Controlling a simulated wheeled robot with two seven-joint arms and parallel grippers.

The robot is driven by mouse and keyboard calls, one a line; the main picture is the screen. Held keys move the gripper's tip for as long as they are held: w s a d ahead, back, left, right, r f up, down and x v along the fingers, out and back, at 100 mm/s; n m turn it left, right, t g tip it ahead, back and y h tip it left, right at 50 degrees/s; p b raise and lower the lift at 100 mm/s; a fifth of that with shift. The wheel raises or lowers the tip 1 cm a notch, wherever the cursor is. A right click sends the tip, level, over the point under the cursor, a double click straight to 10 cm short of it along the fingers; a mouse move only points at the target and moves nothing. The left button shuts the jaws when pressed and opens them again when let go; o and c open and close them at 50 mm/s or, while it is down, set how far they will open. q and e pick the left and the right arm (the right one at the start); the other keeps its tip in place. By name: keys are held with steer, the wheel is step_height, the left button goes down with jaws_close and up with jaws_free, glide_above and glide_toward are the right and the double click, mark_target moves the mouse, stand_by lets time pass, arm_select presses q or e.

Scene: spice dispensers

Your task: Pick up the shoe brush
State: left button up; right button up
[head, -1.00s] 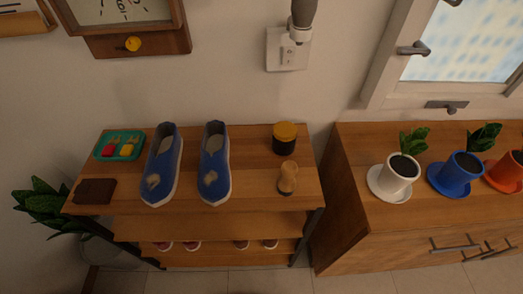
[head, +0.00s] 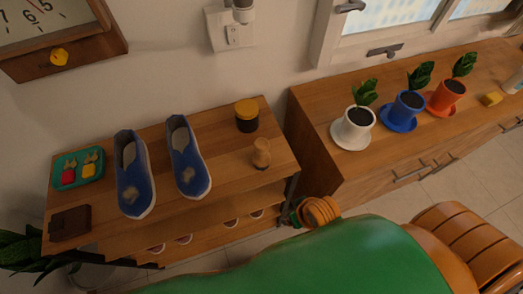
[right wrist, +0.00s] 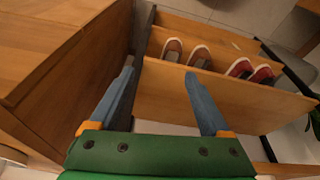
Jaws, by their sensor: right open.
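The shoe brush (head: 261,152) is a small tan wooden piece with a rounded top. It stands near the right front edge of the shoe rack's top board (head: 222,172) in the head view. It does not show in the right wrist view. My right arm reaches in low at the right in the head view, and its gripper is mostly hidden there. In the right wrist view my right gripper (right wrist: 158,75) is open and empty, its two blue-grey fingers apart near the rack's boards. It is not touching the brush. My left gripper is not in view.
Blue shoes (head: 135,185), a yellow-lidded jar (head: 246,115), a teal tray (head: 60,180) and a brown wallet (head: 70,223) share the top board. A wooden cabinet (head: 325,150) with potted plants stands right. Red shoes (right wrist: 240,68) sit on a lower shelf.

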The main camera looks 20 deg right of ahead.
mark_target(262, 143)
steer(key=w+a+r+n+y, duration=0.1)
steer(key=w+a+r+n, duration=0.2)
steer(key=r+n, duration=0.1)
steer(key=w+a+r+n+g, duration=0.1)
steer(key=w+a+r+n, duration=0.3)
steer(key=r, duration=0.2)
steer(key=w+a+r+n+g+y+p, duration=0.1)
steer(key=w+a+r+n, duration=0.3)
steer(key=r+n, duration=0.1)
steer(key=shift+a+r+y, duration=0.1)
steer(key=shift+a+y, duration=0.05)
steer(key=shift+y, duration=0.15)
steer(key=w+d+r+n+h, duration=0.1)
steer(key=r, duration=0.1)
steer(key=w+d+r+n+h, duration=0.1)
steer(key=w+d+r, duration=0.1)
steer(key=w+d+r+n+g, duration=0.1)
steer(key=d+r, duration=0.1)
steer(key=shift+w+d+h, duration=0.2)
steer(key=shift+w+h, duration=0.1)
steer(key=shift+h, duration=0.1)
steer(key=shift+d+f, duration=0.1)
steer(key=shift+d, duration=0.05)
steer(key=f, duration=0.2)
steer(key=f+p, duration=0.1)
steer(key=f, duration=0.3)
steer(key=shift+s+d, duration=0.15)
steer(key=shift+d, duration=0.1)
steer(key=shift+f, duration=0.35)
jaws_close()
